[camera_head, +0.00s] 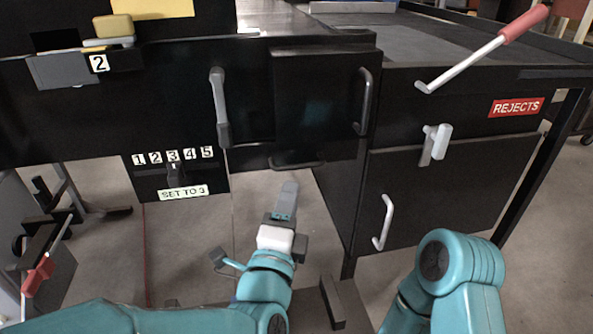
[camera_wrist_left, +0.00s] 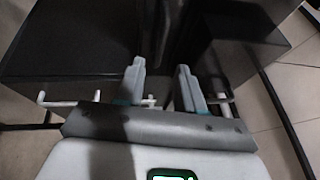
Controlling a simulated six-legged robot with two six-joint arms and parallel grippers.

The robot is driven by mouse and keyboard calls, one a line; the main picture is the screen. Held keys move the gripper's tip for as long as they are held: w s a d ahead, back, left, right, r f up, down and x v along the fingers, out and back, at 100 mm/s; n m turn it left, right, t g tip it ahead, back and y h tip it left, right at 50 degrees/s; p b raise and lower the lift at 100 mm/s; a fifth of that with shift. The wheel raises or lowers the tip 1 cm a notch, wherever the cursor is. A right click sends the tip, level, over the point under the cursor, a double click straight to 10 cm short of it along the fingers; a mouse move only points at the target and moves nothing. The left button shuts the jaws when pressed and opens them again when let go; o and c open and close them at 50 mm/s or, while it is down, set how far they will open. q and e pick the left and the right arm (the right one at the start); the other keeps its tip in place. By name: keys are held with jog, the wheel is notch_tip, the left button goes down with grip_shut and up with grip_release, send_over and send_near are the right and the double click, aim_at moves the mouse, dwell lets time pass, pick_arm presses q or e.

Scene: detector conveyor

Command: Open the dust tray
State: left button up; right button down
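A low black tray front (camera_head: 247,158) sits under the conveyor housing, with a dark horizontal bar handle (camera_head: 298,165) at its lower edge. I take this to be the dust tray; no label on it is readable. It appears shut. My left gripper (camera_head: 288,190) is just below and in front of that handle, pointing up towards it, and looks apart from it. In the left wrist view its two grey fingers (camera_wrist_left: 161,77) are spread, with a gap between them. A pale piece shows low between them; I cannot tell what it is. My right gripper is out of view.
A black door with a vertical handle (camera_head: 364,101) is above right. A grey lever (camera_head: 219,107) hangs left of it. The rejects cabinet (camera_head: 440,195) has a latch (camera_head: 435,144), a handle (camera_head: 383,222) and a red-gripped lever (camera_head: 487,48). A numbered selector (camera_head: 174,172) is left.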

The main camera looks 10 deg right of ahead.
aim_at(298, 168)
pick_arm(q)
jog(key=x, duration=0.7)
jog(key=shift+w+d, duration=0.1)
jog(key=shift+w, duration=0.25)
jog(key=shift+r, duration=0.1)
grip_shut()
